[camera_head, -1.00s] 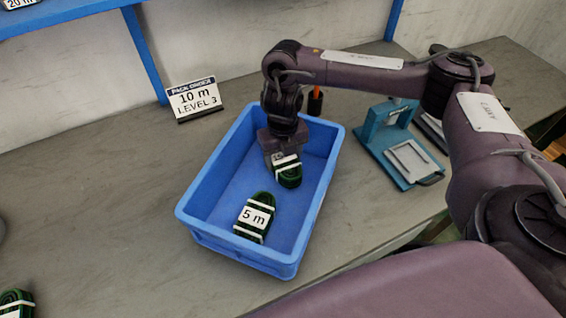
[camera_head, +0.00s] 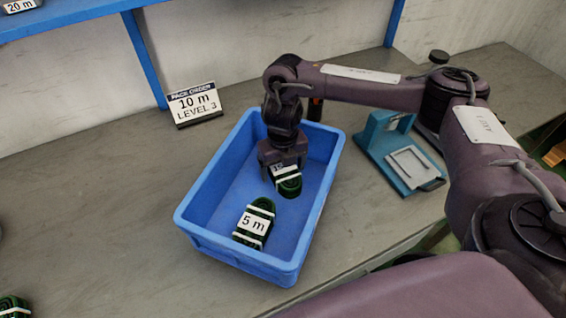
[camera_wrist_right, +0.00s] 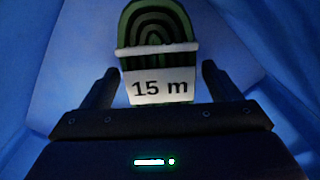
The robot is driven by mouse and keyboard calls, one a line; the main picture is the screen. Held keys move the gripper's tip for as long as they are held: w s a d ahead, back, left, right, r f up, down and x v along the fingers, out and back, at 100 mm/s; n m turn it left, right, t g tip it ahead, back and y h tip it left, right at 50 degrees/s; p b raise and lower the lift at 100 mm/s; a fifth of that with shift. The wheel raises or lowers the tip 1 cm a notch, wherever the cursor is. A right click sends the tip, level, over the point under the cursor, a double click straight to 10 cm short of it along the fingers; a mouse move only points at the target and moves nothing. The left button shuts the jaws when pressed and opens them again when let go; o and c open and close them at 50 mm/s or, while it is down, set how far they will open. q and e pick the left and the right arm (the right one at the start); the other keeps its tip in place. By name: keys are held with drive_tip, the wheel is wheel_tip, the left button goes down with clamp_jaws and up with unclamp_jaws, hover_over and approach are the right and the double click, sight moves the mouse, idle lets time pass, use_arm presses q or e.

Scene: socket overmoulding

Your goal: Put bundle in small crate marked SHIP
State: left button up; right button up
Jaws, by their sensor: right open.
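A blue crate (camera_head: 201,240) stands on the bench; no SHIP marking can be read on it. A green coiled bundle (camera_head: 288,186) with white bands lies in it, partly hidden by my right gripper (camera_head: 280,166). In the right wrist view this bundle (camera_wrist_right: 158,40) has a label reading 15 m. My right gripper (camera_wrist_right: 160,85) is open, its fingers apart on either side of the bundle's label end. Whether they touch it I cannot tell. A second green bundle (camera_head: 255,222), labelled 5 m, lies nearer in the crate. My left gripper is out of view.
A teal fixture (camera_head: 398,152) stands to the crate's right. Another green bundle (camera_head: 14,306) shows at the lower left corner. The bench (camera_head: 100,200) left of the crate is clear.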

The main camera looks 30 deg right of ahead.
wheel_tip(320, 180, up, 12)
drive_tip(key=p, duration=0.3)
drive_tip(key=shift+r+p, duration=0.15)
drive_tip(key=shift+p, duration=0.2)
